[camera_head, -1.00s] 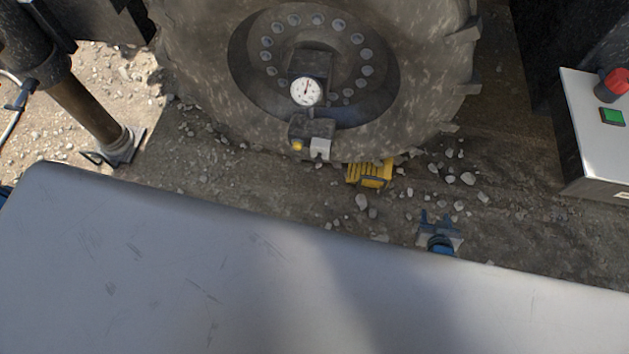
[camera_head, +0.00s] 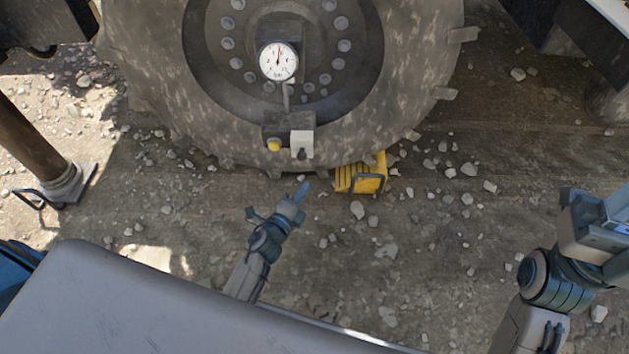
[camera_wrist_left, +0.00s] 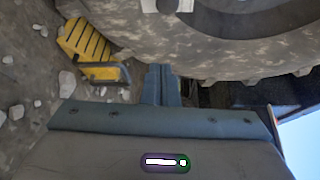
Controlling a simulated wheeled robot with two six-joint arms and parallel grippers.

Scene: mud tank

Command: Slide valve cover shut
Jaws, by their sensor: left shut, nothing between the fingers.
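The valve box (camera_head: 290,128) is a dark block low on the big tyre's sidewall. It carries a yellow knob (camera_head: 274,145) and a pale square piece (camera_head: 302,140), which looks like the cover; how far it is slid cannot be told. My left gripper (camera_head: 301,190) is shut and empty, just below the box and apart from it, pointing up towards it. In the left wrist view its shut fingers (camera_wrist_left: 161,84) stand in front of the tyre, with a pale piece at the top edge. My right gripper (camera_head: 598,225) is at the right edge, far from the valve; its fingertips are unclear.
The large muddy tyre (camera_head: 400,60) fills the back, with a round gauge (camera_head: 279,61) above the box. A yellow chock (camera_head: 362,174) lies against the tyre, right of my left gripper. A support leg (camera_head: 35,140) stands at left. Stony ground lies between.

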